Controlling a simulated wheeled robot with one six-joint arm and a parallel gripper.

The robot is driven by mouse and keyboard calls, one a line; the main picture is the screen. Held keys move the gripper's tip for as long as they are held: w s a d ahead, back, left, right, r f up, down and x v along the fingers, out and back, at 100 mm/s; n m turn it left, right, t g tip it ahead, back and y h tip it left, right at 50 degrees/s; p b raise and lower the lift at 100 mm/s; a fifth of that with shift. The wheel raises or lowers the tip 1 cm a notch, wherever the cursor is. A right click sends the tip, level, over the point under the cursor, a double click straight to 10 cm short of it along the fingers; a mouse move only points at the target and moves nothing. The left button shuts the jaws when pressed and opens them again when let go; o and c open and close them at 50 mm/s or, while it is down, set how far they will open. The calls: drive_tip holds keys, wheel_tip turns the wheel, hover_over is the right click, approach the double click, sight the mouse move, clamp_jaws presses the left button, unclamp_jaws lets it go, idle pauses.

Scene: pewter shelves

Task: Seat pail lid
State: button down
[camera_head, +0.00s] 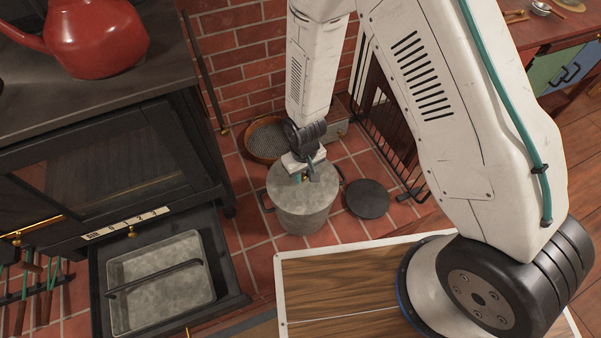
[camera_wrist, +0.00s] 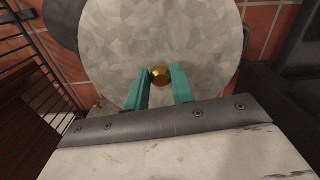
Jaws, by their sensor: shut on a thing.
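The pail (camera_head: 303,218) is a grey galvanized metal bucket standing upright on the red tile floor, with a side handle at its left. Its round grey lid (camera_head: 283,184) lies over the pail's mouth; I cannot tell whether a small gap is left at the rim. The lid also fills the top of the wrist view (camera_wrist: 150,35), hiding most of the pail. My gripper (camera_head: 304,175), with teal fingers (camera_wrist: 162,80), is shut on the lid's brass knob (camera_wrist: 160,74) from above.
A dark round disc (camera_head: 367,199) lies on the floor right of the pail. A round copper-rimmed sieve-like pan (camera_head: 267,138) sits behind it by the brick wall. A black fire grate (camera_head: 388,135) stands right. The stove's open drawer (camera_head: 215,245) with a grey tray (camera_head: 165,295) is left.

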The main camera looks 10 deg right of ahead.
drive_tip(key=shift+f, duration=0.1)
idle(0.8)
drive_tip(key=c, duration=1.1)
unclamp_jaws()
drive_tip(key=shift+w+r, duration=0.1)
drive_tip(key=shift+r, duration=3.4)
